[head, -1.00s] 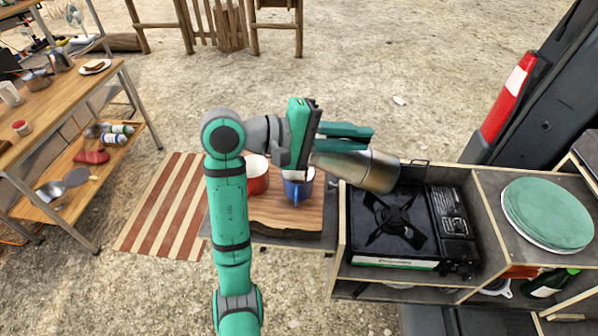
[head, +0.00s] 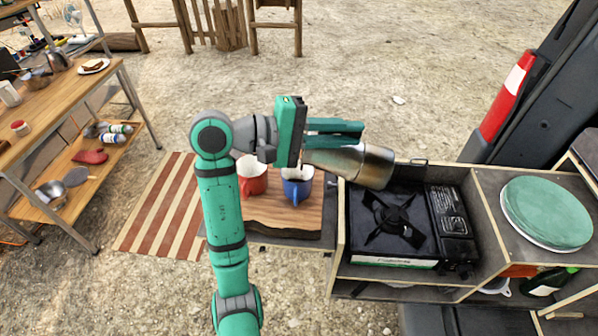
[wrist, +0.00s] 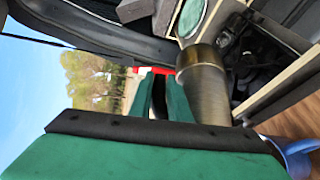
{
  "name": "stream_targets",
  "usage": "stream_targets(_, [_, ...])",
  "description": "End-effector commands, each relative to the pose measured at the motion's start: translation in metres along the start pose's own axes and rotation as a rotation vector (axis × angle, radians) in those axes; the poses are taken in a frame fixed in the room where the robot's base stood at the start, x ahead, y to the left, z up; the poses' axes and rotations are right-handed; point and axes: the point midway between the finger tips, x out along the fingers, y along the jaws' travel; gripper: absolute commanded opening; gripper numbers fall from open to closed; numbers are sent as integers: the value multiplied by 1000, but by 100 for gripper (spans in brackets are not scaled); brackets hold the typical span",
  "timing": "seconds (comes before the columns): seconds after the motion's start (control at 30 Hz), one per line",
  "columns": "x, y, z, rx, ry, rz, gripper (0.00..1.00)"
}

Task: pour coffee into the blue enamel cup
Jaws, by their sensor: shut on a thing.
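The blue enamel cup (head: 297,190) stands upright on a wooden board (head: 283,219); part of it shows in the wrist view (wrist: 298,150). My gripper (head: 360,132) is shut on a brushed-metal coffee pot (head: 345,160), which is also in the wrist view (wrist: 204,88). The pot lies tipped almost on its side, its wide end to the right near the stove and its narrow end to the left above the cup. The green fingers hide part of the pot. I cannot see its mouth clearly, nor any stream of coffee or the level in the cup.
A red cup (head: 252,180) stands just left of the blue cup on the board. A black camp stove (head: 397,222) is to the right, below the pot's wide end. A green round lid or plate (head: 547,213) lies farther right. A wooden table (head: 75,88) stands at the left.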

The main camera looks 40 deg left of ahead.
Motion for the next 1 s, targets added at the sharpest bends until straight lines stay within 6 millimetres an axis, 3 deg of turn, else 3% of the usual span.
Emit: stream_targets(1.0, [-12, 7, -5, -36, -20, 85, 0])
